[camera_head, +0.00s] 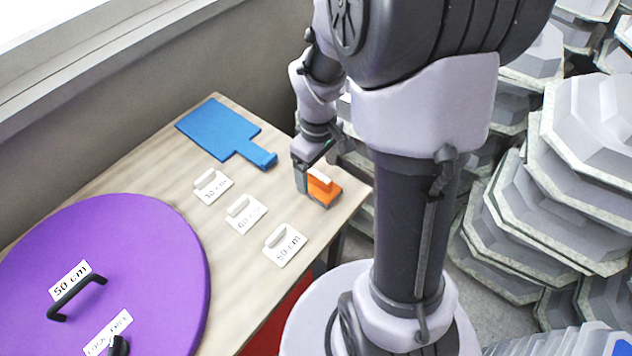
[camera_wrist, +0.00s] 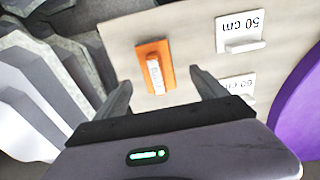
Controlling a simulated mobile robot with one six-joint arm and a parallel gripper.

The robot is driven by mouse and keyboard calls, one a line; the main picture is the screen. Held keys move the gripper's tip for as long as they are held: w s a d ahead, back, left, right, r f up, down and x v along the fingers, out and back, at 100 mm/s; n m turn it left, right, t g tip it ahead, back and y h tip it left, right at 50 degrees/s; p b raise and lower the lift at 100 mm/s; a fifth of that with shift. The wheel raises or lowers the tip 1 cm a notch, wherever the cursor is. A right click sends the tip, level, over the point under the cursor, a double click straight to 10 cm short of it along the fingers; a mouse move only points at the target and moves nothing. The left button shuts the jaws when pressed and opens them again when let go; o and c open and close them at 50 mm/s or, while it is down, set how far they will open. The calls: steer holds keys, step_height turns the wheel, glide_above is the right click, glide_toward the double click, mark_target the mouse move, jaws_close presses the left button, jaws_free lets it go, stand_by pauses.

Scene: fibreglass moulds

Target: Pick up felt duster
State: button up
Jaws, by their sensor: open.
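The felt duster appears to be the orange block with a white labelled handle (camera_head: 325,196) at the right end of the wooden table; in the wrist view the orange block (camera_wrist: 144,56) lies ahead, between the lines of my fingers. My gripper (camera_head: 312,172) is open and empty. In the head view it is over the duster and hides part of it. In the wrist view my fingers (camera_wrist: 160,80) stand apart on either side, the right one a little clear of the handle. I cannot tell their height above the duster.
Small white plates with handles and cm labels (camera_head: 285,245) stand along the table (camera_head: 160,180). A blue paddle-shaped board (camera_head: 217,128) lies at the back. A large purple disc (camera_head: 150,260) with black handles fills the left. Grey stacked moulds (camera_head: 540,210) stand at right.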

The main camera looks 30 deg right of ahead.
mark_target(319, 175)
steer(key=f, duration=0.2)
steer(key=f+b, duration=0.1)
steer(key=f, duration=0.1)
steer(key=f+b, duration=0.1)
steer(key=f, duration=0.1)
steer(key=shift+d+f, duration=0.1)
steer(key=shift+d, duration=0.2)
